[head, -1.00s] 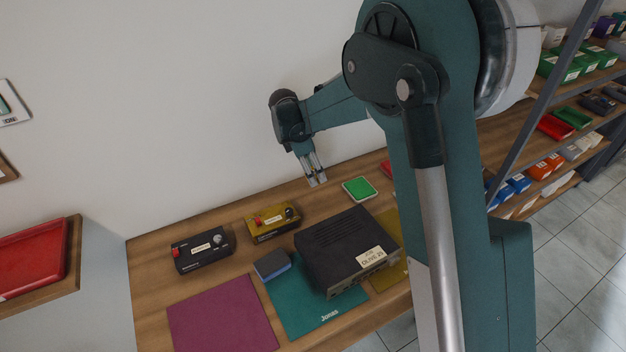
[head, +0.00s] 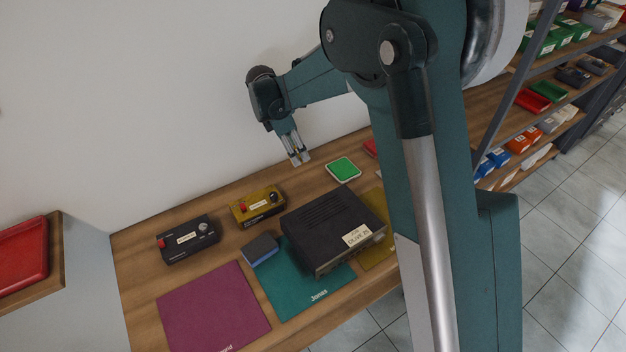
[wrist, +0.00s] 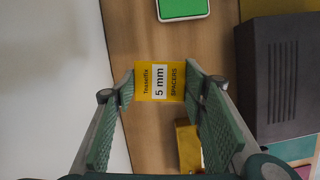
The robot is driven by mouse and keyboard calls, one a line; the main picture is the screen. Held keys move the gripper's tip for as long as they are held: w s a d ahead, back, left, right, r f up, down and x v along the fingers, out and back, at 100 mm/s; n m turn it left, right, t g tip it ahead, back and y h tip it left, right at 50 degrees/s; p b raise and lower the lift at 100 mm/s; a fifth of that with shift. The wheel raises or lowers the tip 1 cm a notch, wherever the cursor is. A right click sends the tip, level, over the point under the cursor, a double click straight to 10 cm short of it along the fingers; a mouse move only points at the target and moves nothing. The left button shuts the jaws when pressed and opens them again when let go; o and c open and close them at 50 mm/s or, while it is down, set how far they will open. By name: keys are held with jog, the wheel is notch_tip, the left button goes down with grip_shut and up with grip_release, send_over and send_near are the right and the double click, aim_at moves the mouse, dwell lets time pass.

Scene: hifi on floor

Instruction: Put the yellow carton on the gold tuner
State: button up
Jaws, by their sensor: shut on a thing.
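My gripper (head: 297,158) hangs over the back of the wooden desk, near the wall. In the wrist view it is shut on the yellow carton (wrist: 160,82), which has a white "5 mm" label and the word "SPACERS"; the carton can hardly be made out in the head view. The gold tuner (head: 257,206) lies on the desk, below and to the left of my gripper in the head view, with a red part, a knob and a pale label. Part of it shows in the wrist view (wrist: 188,146), apart from the carton.
A large black hi-fi unit (head: 333,230) stands right of the gold tuner. A black tuner (head: 188,240) is at left. A blue-grey box (head: 261,250), a green-topped item (head: 344,168), a purple mat (head: 212,308) and a teal mat (head: 312,292) are also on the desk.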

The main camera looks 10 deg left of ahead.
jog(key=s+d+r, duration=0.5)
jog(key=s+d, duration=0.3)
jog(key=s, duration=0.2)
notch_tip(320, 180, up, 3)
jog(key=n, duration=0.2)
send_over(334, 221)
jog(key=shift+s+a, duration=0.35)
jog(key=shift+a, duration=0.05)
jog(key=shift+f, duration=2.95)
jog(key=shift+f, duration=0.1)
jog(key=shift+f, duration=2)
jog(key=shift+f, duration=0.15)
